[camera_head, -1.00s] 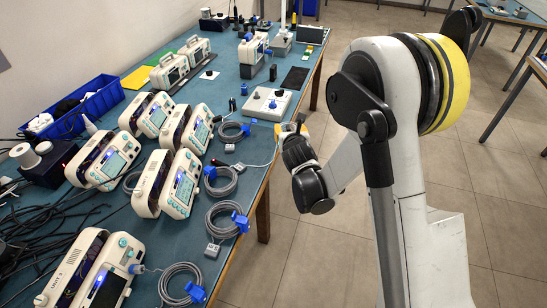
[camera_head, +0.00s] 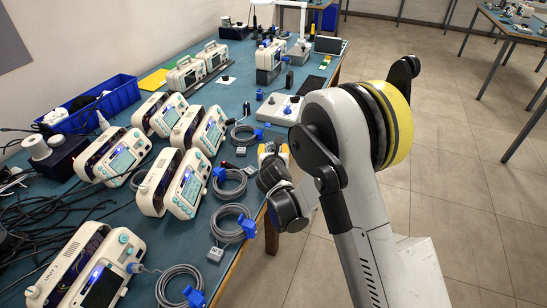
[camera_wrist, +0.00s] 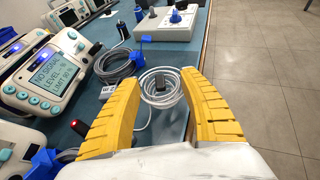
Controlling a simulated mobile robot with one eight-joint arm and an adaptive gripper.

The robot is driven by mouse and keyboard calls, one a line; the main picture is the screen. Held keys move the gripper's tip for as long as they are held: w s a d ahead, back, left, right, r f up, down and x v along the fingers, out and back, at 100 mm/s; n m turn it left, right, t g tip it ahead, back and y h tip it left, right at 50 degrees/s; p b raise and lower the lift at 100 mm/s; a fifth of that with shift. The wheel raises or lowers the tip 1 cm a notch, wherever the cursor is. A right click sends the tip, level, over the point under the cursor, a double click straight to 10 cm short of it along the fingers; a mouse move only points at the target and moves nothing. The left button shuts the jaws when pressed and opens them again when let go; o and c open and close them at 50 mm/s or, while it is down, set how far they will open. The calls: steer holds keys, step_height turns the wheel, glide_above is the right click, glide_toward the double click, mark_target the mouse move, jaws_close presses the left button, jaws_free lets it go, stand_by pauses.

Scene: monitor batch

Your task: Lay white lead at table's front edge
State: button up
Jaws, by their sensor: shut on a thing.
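The white lead (camera_wrist: 163,90) is a loose coil with a small grey block at its middle, seen between my two yellow fingers in the wrist view. My gripper (camera_wrist: 158,84) is shut on it; the exact contact is hard to see. In the head view my gripper (camera_head: 273,150) is at the right-hand long edge of the blue-topped table (camera_head: 262,190), and the lead is largely hidden. Below the coil in the wrist view is blue tabletop; whether the coil touches it I cannot tell.
Several white monitors (camera_head: 188,185) stand along the table. Grey coiled leads with blue clips (camera_head: 232,222) lie near the edge. A white box with knobs (camera_head: 280,107) sits just beyond my gripper. A blue bin (camera_head: 95,105) is at the left. Tiled floor (camera_head: 450,200) lies right of the table.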

step_height(320, 180, down, 3)
steer(key=shift+r+b, duration=0.15)
steer(key=shift+b, duration=0.3)
steer(key=shift+r, duration=0.15)
steer(key=o, duration=1.1)
